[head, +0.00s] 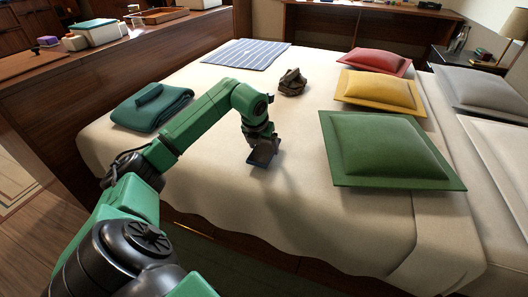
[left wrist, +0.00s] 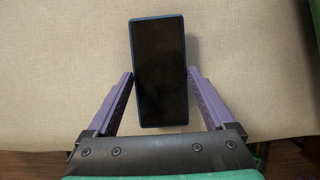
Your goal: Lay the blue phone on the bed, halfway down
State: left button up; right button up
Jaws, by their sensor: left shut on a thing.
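The blue phone (left wrist: 160,75) has a dark screen and a thin blue edge. In the left wrist view it lies between the two purple fingers of my left gripper (left wrist: 160,85), which are shut on its long sides. In the head view my left gripper (head: 261,145) points down over the cream bed (head: 230,190), with the phone (head: 263,155) at its tip, close above or at the cover; I cannot tell whether it touches. My right gripper is not in view.
On the bed lie a folded teal blanket (head: 152,108), a striped cloth (head: 247,54), a crumpled brown item (head: 292,82), and green (head: 385,147), yellow (head: 378,91) and red (head: 376,61) pillows. The cover around the phone is clear. A wooden partition (head: 100,90) stands at the left.

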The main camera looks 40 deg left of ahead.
pick_arm(q)
jog(key=shift+f, duration=0.75)
jog(key=o, duration=1.3)
jog(key=p+v, duration=0.2)
jog(key=v, duration=1)
jog(key=shift+w+r, duration=0.1)
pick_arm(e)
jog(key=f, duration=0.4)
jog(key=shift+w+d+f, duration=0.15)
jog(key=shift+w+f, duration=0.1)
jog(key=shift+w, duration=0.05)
